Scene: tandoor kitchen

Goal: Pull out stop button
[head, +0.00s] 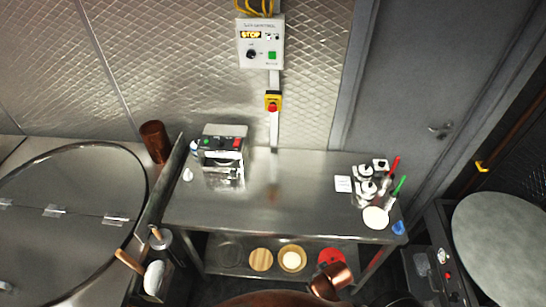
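The stop button (273,107) is a small red knob on a yellow box (273,95). The box is fixed to a vertical metal conduit on the quilted metal wall, above the back edge of the steel table. It is too small to tell whether the button is pressed in or out. Neither of my grippers shows in the head view, and nothing is touching the button.
The steel table (290,195) stands below the button, its middle mostly clear. A metal machine (223,155) sits at its left, and several small containers crowd its right end. A grey door (420,100) is at right. A large round lid (60,225) lies at left.

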